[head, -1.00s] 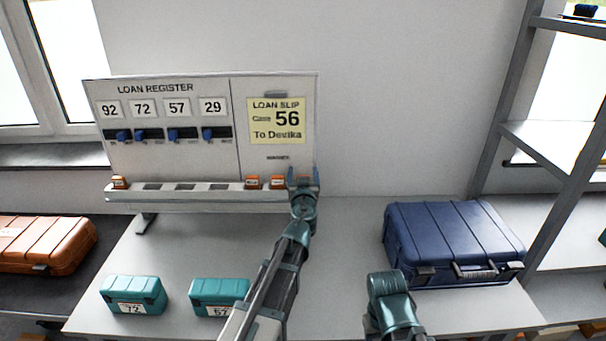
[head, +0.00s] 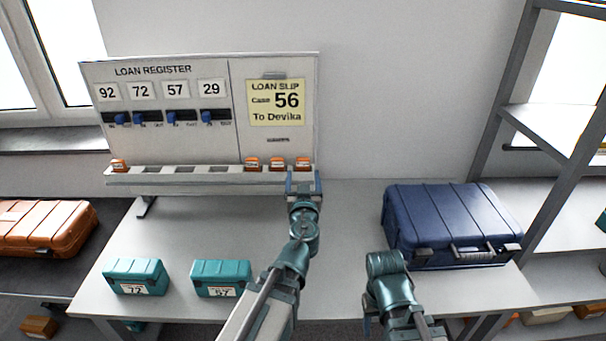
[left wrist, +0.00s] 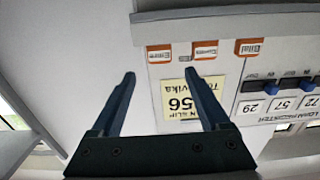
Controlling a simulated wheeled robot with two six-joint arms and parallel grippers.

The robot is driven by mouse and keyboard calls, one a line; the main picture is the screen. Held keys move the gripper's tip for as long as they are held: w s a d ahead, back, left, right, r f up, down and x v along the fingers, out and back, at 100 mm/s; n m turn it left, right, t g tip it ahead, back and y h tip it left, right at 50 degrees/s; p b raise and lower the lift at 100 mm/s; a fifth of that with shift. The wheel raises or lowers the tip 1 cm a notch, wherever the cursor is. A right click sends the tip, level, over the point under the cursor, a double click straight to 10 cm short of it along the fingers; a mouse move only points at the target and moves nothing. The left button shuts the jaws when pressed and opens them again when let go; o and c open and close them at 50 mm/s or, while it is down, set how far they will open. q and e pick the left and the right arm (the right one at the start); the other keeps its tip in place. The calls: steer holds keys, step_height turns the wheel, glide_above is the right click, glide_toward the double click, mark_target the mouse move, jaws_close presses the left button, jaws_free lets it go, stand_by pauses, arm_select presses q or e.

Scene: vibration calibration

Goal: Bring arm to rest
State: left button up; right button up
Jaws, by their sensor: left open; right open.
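My left gripper (head: 304,182) is open just in front of the ledge of the loan register board (head: 200,72), near its right end. In the left wrist view its two fingers (left wrist: 159,76) stand apart with nothing between them. Three orange tags (head: 278,163) sit in the ledge's right slots, and the wrist view shows their labels upside down. My left arm reaches in from below. My right gripper (head: 368,322) is low in the picture, apart from the blue case (head: 455,222); its fingers are mostly hidden.
Teal cases 72 (head: 135,276) and 57 (head: 221,277) stand on the table's front left. An orange case (head: 42,228) lies at far left. One more orange tag (head: 119,165) sits at the ledge's left end. A shelf rack (head: 550,135) stands right. The table's middle is clear.

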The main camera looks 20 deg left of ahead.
arm_select(q)
steer(key=s+d+f+m+g+p, duration=0.1)
steer(key=s+d+f+g, duration=0.1)
steer(key=s+f+g, duration=0.2)
steer(key=s+d+f+m+g+h+p, duration=0.1)
steer(key=s+d+f+g+p, duration=0.1)
steer(key=s+f+g, duration=0.3)
steer(key=s+d+f+m+g+p, duration=0.1)
steer(key=s+d+f+g, duration=0.3)
steer(key=s, duration=0.5)
steer(key=shift+s+d+f+m+g+h+p, duration=0.1)
steer(key=shift+f+m+g+h+p, duration=0.2)
steer(key=shift+f, duration=0.35)
steer(key=shift+d+f+m+g+h+p, duration=0.15)
steer(key=shift+f+g, duration=0.25)
steer(key=shift+f, duration=0.25)
steer(key=s+d+m+g+h, duration=0.2)
steer(key=s+d+m+g, duration=0.1)
steer(key=s+d, duration=0.2)
steer(key=shift+s+f, duration=0.45)
steer(key=shift+s, duration=0.35)
